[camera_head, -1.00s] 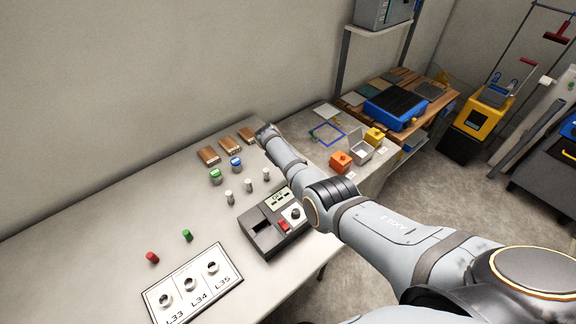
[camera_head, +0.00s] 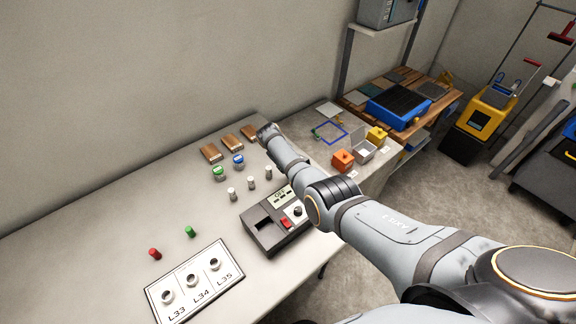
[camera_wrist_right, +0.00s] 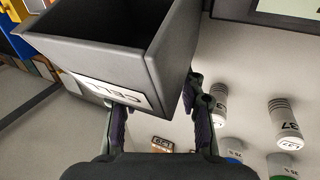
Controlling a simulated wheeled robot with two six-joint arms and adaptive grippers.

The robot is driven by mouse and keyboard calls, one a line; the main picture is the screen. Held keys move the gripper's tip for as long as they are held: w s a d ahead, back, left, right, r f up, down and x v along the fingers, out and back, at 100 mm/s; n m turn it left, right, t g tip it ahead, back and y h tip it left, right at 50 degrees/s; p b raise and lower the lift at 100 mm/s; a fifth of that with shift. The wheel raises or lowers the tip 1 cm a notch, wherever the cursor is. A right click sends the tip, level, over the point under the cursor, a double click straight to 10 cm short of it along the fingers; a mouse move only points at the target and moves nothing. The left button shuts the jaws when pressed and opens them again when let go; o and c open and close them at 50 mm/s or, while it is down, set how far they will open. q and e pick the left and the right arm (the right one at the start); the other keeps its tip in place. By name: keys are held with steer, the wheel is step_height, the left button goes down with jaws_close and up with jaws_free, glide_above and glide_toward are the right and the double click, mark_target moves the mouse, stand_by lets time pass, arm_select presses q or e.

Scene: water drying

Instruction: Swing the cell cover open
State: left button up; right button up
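In the right wrist view a dark grey hollow box (camera_wrist_right: 150,55) with a white label reading CELL fills the upper middle. Its top opening faces up in the picture. My right gripper (camera_wrist_right: 155,105) has its fingers apart, one on each side of the box's lower corner; I cannot tell whether they touch it. Which part of the box is the cover is unclear. In the head view my arm crosses from the lower right and hides the right gripper and the CELL box. My left gripper is not in view.
A dark instrument (camera_head: 262,238) with a display and red switch stands beside my arm. Small vials (camera_head: 251,184), capped bottles (camera_head: 219,173) and wooden blocks (camera_head: 232,142) lie behind it. A labelled white rack (camera_head: 190,302) is at the front. An orange block (camera_head: 343,161) is right of my arm.

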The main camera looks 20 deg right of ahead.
steer(key=shift+s+d+f, duration=0.1)
steer(key=shift+d, duration=0.05)
steer(key=shift+w+a+r, duration=0.25)
steer(key=shift+a+r, duration=0.1)
steer(key=shift+r, duration=0.4)
steer(key=w+a+r+p, duration=0.1)
steer(key=w+a+r, duration=0.1)
steer(key=a+r, duration=0.3)
steer(key=shift+w+r, duration=0.15)
steer(key=shift+r, duration=1.85)
steer(key=shift+p, duration=0.3)
steer(key=shift+a, duration=0.1)
steer(key=v, duration=1.2)
steer(key=shift+f, duration=0.1)
